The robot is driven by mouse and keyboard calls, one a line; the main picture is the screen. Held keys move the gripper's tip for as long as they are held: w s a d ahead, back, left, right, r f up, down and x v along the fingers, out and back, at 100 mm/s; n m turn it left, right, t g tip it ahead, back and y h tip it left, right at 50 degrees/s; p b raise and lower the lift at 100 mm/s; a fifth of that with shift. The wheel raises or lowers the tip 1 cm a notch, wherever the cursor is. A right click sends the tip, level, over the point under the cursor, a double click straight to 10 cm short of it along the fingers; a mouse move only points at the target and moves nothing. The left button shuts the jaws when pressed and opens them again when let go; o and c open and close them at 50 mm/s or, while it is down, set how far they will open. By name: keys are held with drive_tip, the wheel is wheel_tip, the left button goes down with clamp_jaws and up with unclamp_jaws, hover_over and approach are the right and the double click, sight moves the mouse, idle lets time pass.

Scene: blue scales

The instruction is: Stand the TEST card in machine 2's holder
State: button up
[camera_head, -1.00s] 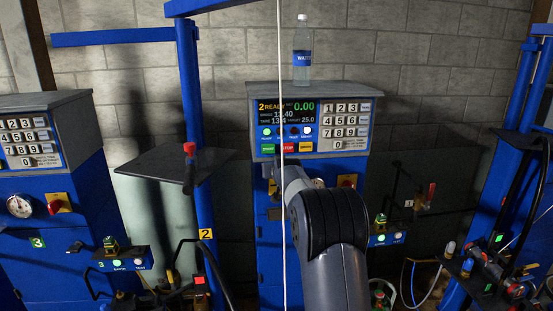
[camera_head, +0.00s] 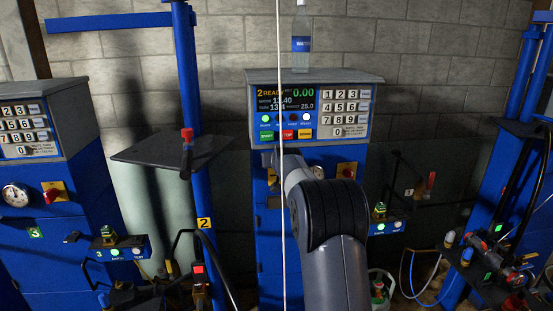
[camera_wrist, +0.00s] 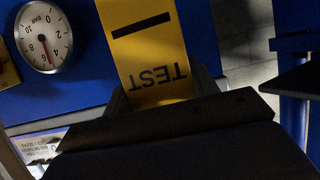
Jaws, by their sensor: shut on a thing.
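The yellow TEST card (camera_wrist: 152,55) shows in the wrist view, its black lettering upside down and a dark bar near its top. My gripper (camera_wrist: 165,106) is shut on the card's lower end, and the card sticks out beyond the dark jaws. Machine 2 (camera_head: 312,118) is the blue cabinet in the middle of the head view, its screen reading "2 READY". In the head view my arm covers part of its front and hides the card and most of the gripper. I cannot make out machine 2's holder.
A round pressure gauge (camera_wrist: 43,37) and a blue panel lie left of the card. A water bottle (camera_head: 302,40) stands on machine 2. A blue post (camera_head: 188,80) with a dark shelf (camera_head: 150,152) stands to its left. A small lit box (camera_head: 388,224) juts out at right.

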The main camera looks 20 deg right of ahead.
drive_tip(key=shift+f+b, duration=1.05)
drive_tip(key=shift+f, duration=0.6)
drive_tip(key=shift+f+b, duration=2.65)
drive_tip(key=shift+f, duration=0.2)
idle(0.4)
drive_tip(key=o, duration=1.1)
drive_tip(key=shift+r, duration=0.1)
drive_tip(key=shift+s, duration=0.1)
drive_tip(key=b+v, duration=0.3)
drive_tip(key=v, duration=0.7)
drive_tip(key=shift+s+r, duration=0.15)
drive_tip(key=shift+s, duration=0.2)
drive_tip(key=shift+w, duration=0.15)
drive_tip(key=p+x, duration=0.3)
drive_tip(key=x, duration=0.7)
drive_tip(key=shift+w, duration=0.25)
